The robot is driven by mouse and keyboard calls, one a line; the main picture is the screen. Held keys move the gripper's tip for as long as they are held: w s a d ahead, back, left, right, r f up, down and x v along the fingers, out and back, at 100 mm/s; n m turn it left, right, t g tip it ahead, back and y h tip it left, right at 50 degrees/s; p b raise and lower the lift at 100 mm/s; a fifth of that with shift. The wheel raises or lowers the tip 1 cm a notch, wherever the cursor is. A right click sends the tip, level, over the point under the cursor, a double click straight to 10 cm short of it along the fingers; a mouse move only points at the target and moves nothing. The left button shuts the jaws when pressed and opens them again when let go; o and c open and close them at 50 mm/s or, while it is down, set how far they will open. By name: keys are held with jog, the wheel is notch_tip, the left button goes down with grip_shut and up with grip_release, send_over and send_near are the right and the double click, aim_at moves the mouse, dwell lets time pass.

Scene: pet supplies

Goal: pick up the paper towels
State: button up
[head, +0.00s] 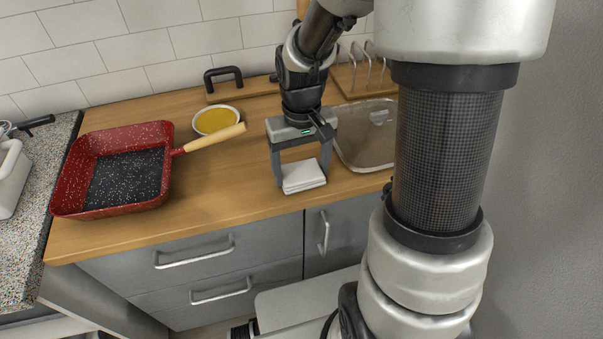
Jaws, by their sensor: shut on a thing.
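A red square pan (75,180) with a pale handle sits on the wooden counter (225,180) to the left. A yellow-filled bowl (215,120) is behind its handle. Grey drawers (200,270) are below.

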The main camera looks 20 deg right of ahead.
aim_at(302, 171)
notch_tip(302, 171, up, 10)
jog(key=p, duration=0.1)
jog(key=shift+p, duration=0.35)
